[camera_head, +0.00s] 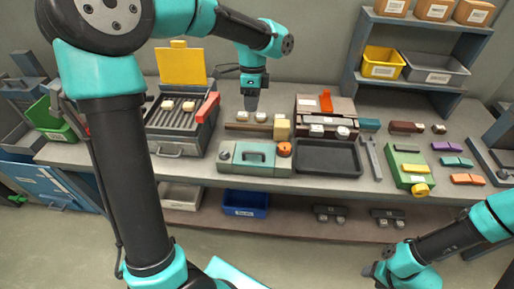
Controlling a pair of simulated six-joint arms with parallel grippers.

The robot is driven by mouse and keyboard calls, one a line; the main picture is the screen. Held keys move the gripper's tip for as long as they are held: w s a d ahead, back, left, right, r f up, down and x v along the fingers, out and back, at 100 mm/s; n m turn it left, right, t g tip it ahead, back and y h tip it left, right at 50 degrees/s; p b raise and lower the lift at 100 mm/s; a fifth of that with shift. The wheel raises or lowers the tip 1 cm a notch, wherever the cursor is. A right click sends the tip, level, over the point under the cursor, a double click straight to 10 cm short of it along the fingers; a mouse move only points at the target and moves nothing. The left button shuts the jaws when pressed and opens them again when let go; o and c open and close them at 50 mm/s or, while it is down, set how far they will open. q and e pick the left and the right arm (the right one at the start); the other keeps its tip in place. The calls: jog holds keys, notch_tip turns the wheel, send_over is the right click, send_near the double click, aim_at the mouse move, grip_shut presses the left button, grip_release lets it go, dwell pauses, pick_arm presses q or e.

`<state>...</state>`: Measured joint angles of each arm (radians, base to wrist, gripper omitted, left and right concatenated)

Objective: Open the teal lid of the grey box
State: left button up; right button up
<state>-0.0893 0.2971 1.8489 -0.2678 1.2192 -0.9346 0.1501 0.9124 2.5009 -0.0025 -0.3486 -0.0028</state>
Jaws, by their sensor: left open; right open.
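The grey box (226,166) stands at the front edge of the workbench, in the middle of the head view. Its teal lid (243,158) lies flat on top and looks shut. An orange round knob (285,149) is at the box's right end. My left gripper (251,106) points down behind the box, apart from it, open and empty. Its height over the bench is hard to judge. My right gripper (374,272) is low at the front right, off the bench, open and far from the box; its fingers are small in view.
A grill-like grey unit (178,149) with a raised yellow panel (181,67) stands left of the box. A dark tray (328,158) lies close on its right. Behind the box are a brown bar (245,127) and a tan block (282,128). A green device (408,172) is further right.

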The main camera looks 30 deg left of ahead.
pick_arm(q)
jog(key=shift+f, duration=0.1)
send_over(252, 148)
jog(key=s+d, duration=0.3)
jog(key=s, duration=0.2)
jog(key=f, duration=1.7)
jog(key=shift+w+a, duration=0.2)
jog(key=shift+a, duration=0.05)
jog(key=shift+c, duration=0.2)
grip_shut()
